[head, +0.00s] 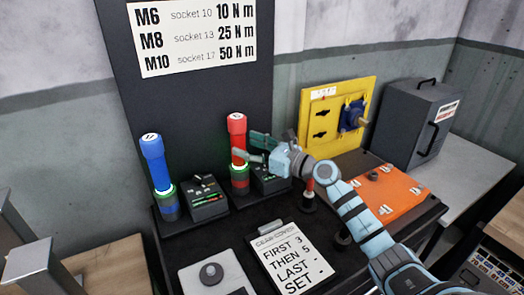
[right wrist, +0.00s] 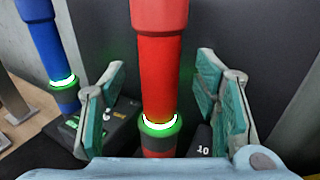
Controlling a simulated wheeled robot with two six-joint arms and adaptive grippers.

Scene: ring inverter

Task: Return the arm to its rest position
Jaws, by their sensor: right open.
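My right arm comes in from the lower right of the head view. Its right gripper (head: 254,148) is open, with its fingers at the red tool (head: 238,136). In the right wrist view the red tool (right wrist: 160,70) stands upright between the two spread teal-padded fingers, with visible gaps on both sides. A green-lit ring glows near its lower end. A blue tool (head: 156,160) stands upright to the left, also with a green glow low down; it also shows in the right wrist view (right wrist: 40,50). My left gripper is not in view.
Dark boxes (head: 208,199) stand beside the tools. A card (head: 284,256) and a grey plate with a knob (head: 211,274) lie in front. A yellow panel (head: 337,112), a grey cabinet (head: 418,122) and an orange plate (head: 376,190) are to the right. A torque sign (head: 192,38) hangs behind.

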